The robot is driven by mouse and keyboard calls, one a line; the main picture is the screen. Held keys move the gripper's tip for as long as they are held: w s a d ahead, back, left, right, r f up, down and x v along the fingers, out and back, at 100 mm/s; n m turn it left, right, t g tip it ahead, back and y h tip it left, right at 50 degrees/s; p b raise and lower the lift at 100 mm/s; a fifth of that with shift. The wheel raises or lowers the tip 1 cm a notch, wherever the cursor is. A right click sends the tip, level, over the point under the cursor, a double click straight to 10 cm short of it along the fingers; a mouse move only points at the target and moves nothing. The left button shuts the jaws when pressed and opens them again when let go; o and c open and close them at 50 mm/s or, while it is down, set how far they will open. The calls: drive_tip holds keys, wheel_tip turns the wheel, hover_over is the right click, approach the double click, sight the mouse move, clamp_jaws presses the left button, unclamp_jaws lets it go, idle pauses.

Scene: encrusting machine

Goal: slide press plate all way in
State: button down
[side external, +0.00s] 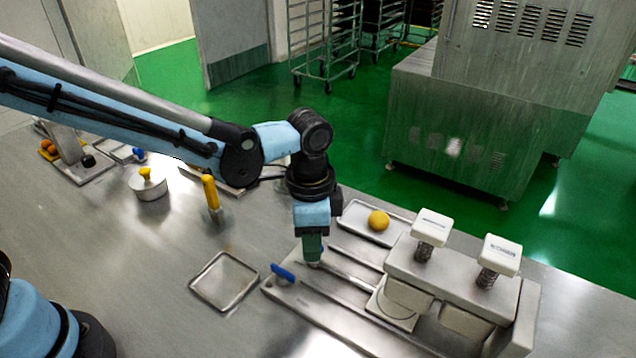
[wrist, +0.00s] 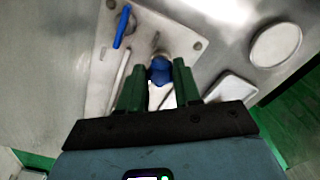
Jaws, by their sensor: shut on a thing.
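The press plate (side external: 395,304) is a pale square slab with a round mark, lying on the machine's base. Its right edge is close to the white press block (side external: 455,287), and a rod (side external: 347,276) runs from it toward my gripper (side external: 312,262). My gripper points down over the base with its green fingers closed around the rod's end. In the wrist view a blue knob (wrist: 160,70) sits between the fingertips (wrist: 158,78), and my gripper is shut on it. A second blue handle (side external: 283,271) lies at the base's left end; it also shows in the wrist view (wrist: 122,27).
Two white-capped spring posts (side external: 431,228) stand on the press. A tray (side external: 352,215) with a yellow ball (side external: 378,221) lies behind the base. An empty square tray (side external: 224,281) lies to the left. A yellow-handled tool (side external: 210,191) and lidded pot (side external: 148,185) stand farther left.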

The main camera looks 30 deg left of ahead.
sight(341, 273)
drive_tip(key=d, duration=0.5)
drive_tip(key=shift+d, duration=0.4)
drive_tip(key=c, duration=0.8)
unclamp_jaws()
wheel_tip(341, 273, up, 12)
drive_tip(key=shift+r, duration=0.1)
drive_tip(key=shift+c, duration=0.3)
